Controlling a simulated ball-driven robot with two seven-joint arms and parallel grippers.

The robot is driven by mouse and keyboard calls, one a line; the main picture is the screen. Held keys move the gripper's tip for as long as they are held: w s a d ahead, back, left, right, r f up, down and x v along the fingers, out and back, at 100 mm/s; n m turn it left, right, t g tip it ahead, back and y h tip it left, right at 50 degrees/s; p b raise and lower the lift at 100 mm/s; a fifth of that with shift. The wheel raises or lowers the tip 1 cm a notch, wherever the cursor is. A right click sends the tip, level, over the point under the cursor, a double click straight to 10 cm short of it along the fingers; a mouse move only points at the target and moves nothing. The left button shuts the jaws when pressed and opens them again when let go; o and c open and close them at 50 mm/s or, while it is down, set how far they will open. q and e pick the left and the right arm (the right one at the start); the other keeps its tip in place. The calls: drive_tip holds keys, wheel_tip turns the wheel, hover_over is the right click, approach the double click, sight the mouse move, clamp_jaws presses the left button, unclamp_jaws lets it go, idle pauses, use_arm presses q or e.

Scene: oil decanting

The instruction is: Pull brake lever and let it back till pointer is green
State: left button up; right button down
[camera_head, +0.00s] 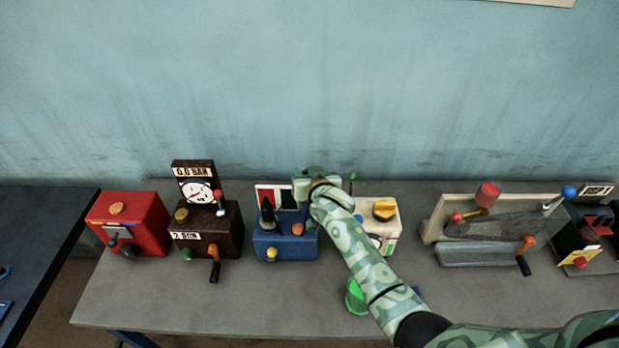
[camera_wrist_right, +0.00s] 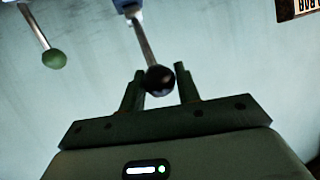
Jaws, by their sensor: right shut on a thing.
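My right gripper (camera_head: 312,183) is above the right rear of the blue box (camera_head: 284,242). In the right wrist view the gripper (camera_wrist_right: 160,82) is shut on the dark ball knob (camera_wrist_right: 159,79) of a metal lever, with a finger on either side. I take this for the brake lever; in the head view my gripper hides it. Behind the blue box stands a white-framed panel (camera_head: 266,189) with red and dark areas. I cannot make out a pointer or any green on it. My left gripper is not in view.
A green-knobbed lever (camera_wrist_right: 53,59) stands close beside. A cream box (camera_head: 391,213) with a yellow knob is just right. A dark box with a gauge (camera_head: 197,190) and a red box (camera_head: 150,210) stand left. A green cup (camera_head: 355,297) is in front, partly behind my forearm.

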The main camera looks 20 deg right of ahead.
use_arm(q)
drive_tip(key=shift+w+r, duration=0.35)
use_arm(e)
drive_tip(key=shift+w+d+r, duration=0.25)
drive_tip(key=shift+w+r, duration=0.45)
drive_tip(key=shift+w, duration=0.2)
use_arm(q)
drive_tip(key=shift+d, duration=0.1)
use_arm(e)
drive_tip(key=shift+w, duration=0.1)
drive_tip(key=c, duration=1.1)
unclamp_jaws()
drive_tip(key=shift+d+f, duration=0.1)
drive_tip(key=shift+o, duration=0.2)
drive_tip(key=shift+w+f, duration=0.1)
